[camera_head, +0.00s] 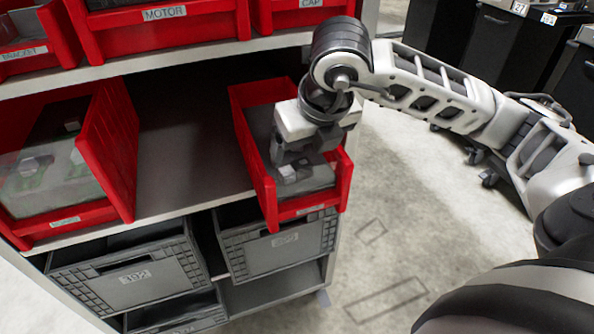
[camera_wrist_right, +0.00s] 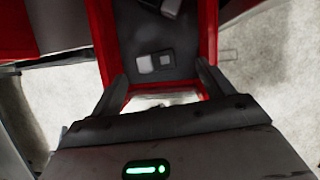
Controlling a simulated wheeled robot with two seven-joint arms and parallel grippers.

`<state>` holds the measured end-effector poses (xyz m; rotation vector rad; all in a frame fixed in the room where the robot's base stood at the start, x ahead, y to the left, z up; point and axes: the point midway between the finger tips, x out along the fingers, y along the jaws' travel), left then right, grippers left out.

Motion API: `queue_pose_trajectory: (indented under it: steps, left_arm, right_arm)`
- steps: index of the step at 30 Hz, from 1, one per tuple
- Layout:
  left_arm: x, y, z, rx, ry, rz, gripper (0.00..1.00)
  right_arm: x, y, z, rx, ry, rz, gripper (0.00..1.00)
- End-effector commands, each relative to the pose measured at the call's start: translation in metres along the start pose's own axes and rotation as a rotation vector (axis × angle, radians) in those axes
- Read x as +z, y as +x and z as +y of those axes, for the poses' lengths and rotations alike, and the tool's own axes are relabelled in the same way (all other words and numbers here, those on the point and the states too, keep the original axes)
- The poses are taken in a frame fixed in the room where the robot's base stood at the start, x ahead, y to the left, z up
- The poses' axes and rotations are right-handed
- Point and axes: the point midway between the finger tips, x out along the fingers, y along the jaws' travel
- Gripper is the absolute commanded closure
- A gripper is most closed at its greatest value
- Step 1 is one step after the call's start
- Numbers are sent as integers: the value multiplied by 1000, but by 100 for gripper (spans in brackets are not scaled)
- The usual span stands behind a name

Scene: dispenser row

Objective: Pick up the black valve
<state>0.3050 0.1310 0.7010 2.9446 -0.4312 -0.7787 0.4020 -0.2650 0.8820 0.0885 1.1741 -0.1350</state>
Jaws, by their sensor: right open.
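My right gripper (camera_head: 292,160) is over the right-hand red bin (camera_head: 325,205) on the middle shelf, pointing down into it. In the right wrist view its two dark fingers are apart, with nothing seen between them (camera_wrist_right: 163,88). Past the fingertips, on the bin's dark floor, lies a small dark piece with a light square face (camera_wrist_right: 166,60); it may be the black valve, but I cannot be sure. A whitish piece (camera_wrist_right: 145,65) sits right beside it. In the head view the gripper hides part of the bin's contents. My left gripper is not in view.
Another red bin (camera_head: 122,140) with pale parts stands at the left on the same shelf. The shelf (camera_head: 180,150) between the bins is bare. Grey crates (camera_head: 130,275) sit below, and red labelled bins (camera_head: 160,30) above.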

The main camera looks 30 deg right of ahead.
Motion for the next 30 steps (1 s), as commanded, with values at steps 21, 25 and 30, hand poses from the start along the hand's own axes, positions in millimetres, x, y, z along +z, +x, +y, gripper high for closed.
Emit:
queue_pose_trajectory:
  steps: [21, 25, 30]
  left_arm:
    - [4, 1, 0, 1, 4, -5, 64]
    - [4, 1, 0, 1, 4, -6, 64]
    - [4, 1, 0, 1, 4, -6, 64]
  right_arm:
    - [-4, 50, 8, 2, -1, 1, 39]
    - [-4, 50, 8, 2, -1, 1, 70]
    - [-3, 50, 8, 2, -1, 1, 70]
